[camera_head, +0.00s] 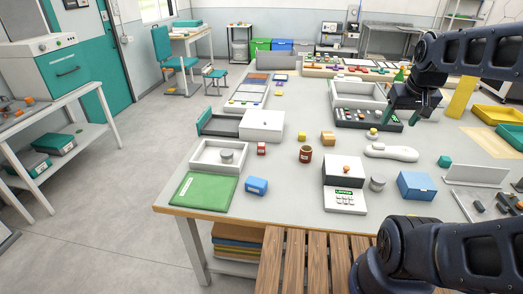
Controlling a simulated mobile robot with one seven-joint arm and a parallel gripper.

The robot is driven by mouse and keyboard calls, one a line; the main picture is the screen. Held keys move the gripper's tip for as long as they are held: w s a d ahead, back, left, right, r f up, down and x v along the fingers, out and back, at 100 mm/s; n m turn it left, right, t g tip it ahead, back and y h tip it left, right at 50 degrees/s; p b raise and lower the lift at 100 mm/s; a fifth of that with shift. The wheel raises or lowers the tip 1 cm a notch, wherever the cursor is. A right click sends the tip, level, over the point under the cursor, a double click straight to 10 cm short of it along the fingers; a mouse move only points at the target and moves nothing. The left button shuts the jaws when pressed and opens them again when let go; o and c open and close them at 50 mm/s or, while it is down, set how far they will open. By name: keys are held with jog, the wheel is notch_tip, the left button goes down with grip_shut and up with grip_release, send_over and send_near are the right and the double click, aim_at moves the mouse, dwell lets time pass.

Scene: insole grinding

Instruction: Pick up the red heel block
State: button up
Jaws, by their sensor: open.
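A small red block (262,148) with a pale label stands on the grey table, just right of the open white tray and below the white drawer box. It looks like the heel block. My gripper (401,118) hangs at the upper right, above the area of the dark tray with small parts. Its greenish fingers are apart with nothing seen between them. It is far to the right of the red block and not touching it.
Near the red block are a white tray (207,167) with a grey round piece, a blue block (257,186), a brown cylinder (305,154) and a white drawer box (262,125). A white scale-like device (345,200) and a white insole-shaped piece (391,152) lie further right.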

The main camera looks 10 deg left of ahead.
jog(key=w+a+n+g, duration=0.1)
jog(key=w+a+n, duration=0.55)
jog(key=w, duration=0.85)
jog(key=n+g, duration=0.3)
jog(key=n, duration=0.8)
send_over(261, 144)
jog(key=f, duration=2.9)
jog(key=shift+s, duration=0.3)
jog(key=shift+a+f, duration=0.3)
jog(key=shift+f, duration=0.15)
notch_tip(261, 144, down, 4)
jog(key=shift+f, duration=0.1)
jog(key=shift+w+d+f, duration=0.1)
jog(key=shift+d+f, duration=0.1)
jog(key=shift+f, duration=1.35)
jog(key=shift+w+d+f, duration=0.1)
jog(key=shift+d+f, duration=0.1)
jog(key=shift+f, duration=1.3)
jog(key=c, duration=1.1)
